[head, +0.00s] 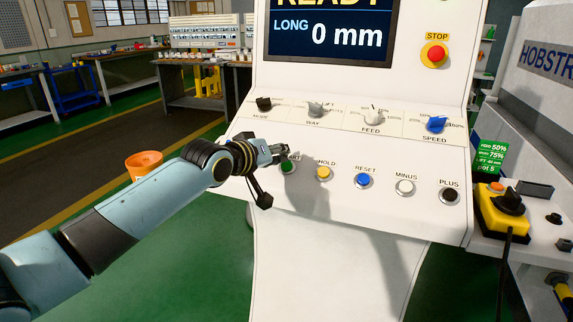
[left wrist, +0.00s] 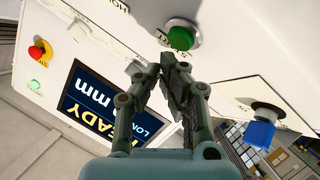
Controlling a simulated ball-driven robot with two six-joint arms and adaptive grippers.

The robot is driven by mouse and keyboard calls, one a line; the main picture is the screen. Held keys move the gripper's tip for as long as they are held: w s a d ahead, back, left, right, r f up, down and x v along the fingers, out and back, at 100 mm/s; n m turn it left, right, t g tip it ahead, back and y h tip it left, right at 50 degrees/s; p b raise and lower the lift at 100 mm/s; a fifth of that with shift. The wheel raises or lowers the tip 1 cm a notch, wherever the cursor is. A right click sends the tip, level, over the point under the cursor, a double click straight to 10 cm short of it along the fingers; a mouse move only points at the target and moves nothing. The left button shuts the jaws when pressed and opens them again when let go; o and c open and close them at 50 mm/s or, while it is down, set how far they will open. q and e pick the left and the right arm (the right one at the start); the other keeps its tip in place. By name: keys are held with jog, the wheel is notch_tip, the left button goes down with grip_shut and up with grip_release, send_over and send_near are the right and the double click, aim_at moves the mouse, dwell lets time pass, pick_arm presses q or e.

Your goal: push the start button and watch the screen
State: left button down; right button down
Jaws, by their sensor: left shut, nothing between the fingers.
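The green start button (head: 288,167) is at the left end of the lower button row on the white console; its label is partly covered by my gripper. My left gripper (head: 280,152) is shut and empty, with its tips right beside the button. In the left wrist view the shut fingertips (left wrist: 172,62) lie just below the green button (left wrist: 181,38) in the picture; I cannot tell whether they touch it. The screen (head: 330,38) shows "READY", cut off at the top, and "LONG 0 mm". It also appears upside down in the left wrist view (left wrist: 105,105). My right gripper is not in view.
The yellow hold button (head: 323,173) and blue reset button (head: 363,180) are close by on the right. Knobs such as the feed knob (head: 373,117) sit above. A red stop button (head: 435,54) is beside the screen. An orange container (head: 145,163) shows behind my left arm.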

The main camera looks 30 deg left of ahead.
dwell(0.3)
pick_arm(q)
jog(key=shift+w+f, duration=0.2)
jog(key=shift+f, duration=0.15)
jog(key=shift+w+f+b, duration=0.2)
jog(key=shift+f+b, duration=0.2)
jog(key=shift+b, duration=0.1)
dwell(0.4)
jog(key=shift+s+r+p, duration=0.3)
jog(key=shift+r+p, duration=0.4)
jog(key=shift+p, duration=0.4)
jog(key=shift+s, duration=0.1)
